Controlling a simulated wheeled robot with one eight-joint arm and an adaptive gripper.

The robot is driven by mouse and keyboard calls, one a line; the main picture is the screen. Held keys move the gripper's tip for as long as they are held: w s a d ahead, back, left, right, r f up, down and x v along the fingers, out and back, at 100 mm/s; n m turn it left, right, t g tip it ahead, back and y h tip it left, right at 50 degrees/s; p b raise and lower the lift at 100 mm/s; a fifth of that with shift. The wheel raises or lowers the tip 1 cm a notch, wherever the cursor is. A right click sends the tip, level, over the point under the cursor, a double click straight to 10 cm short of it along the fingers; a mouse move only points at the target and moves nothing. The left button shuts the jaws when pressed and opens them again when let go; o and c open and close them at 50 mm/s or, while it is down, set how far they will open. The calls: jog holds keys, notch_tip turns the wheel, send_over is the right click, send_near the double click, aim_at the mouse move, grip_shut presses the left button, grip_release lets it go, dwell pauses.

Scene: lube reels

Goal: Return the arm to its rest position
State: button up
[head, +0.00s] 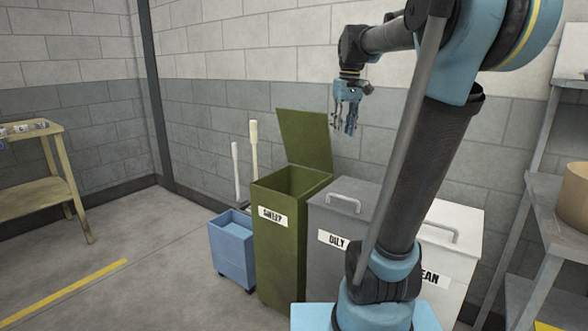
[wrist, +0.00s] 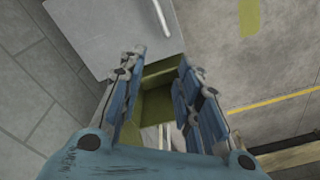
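My arm reaches up from its blue base and bends over to the left at the top of the head view. My gripper (head: 347,128) hangs from it, fingers pointing down, in the air above and to the right of the open green bin (head: 283,229). In the wrist view my gripper (wrist: 158,75) has its two blue fingers apart, with nothing seen between them. The green bin's inside (wrist: 157,104) shows beyond the gap. My arm hides part of the bins in the head view.
The green bin's lid (head: 304,140) stands raised against the wall. A grey lidded bin (head: 335,262) and a white lidded bin (head: 462,250) stand to its right. A blue bucket (head: 232,247) is on the left. A shelf (head: 545,230) is at right, a bench (head: 38,190) far left.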

jog(key=s+d+f+m, duration=0.1)
jog(key=s+f+m, duration=0.1)
jog(key=s+f, duration=0.9)
jog(key=s+d+f+m+t, duration=0.1)
jog(key=s+d+f, duration=0.1)
jog(key=s+f, duration=1)
notch_tip(320, 180, down, 5)
jog(key=shift+f+m+h, duration=0.1)
jog(key=shift+m+h, duration=0.2)
jog(key=shift+m, duration=0.1)
jog(key=shift+w+f, duration=0.15)
jog(key=shift+w, duration=0.3)
jog(key=shift+s, duration=0.15)
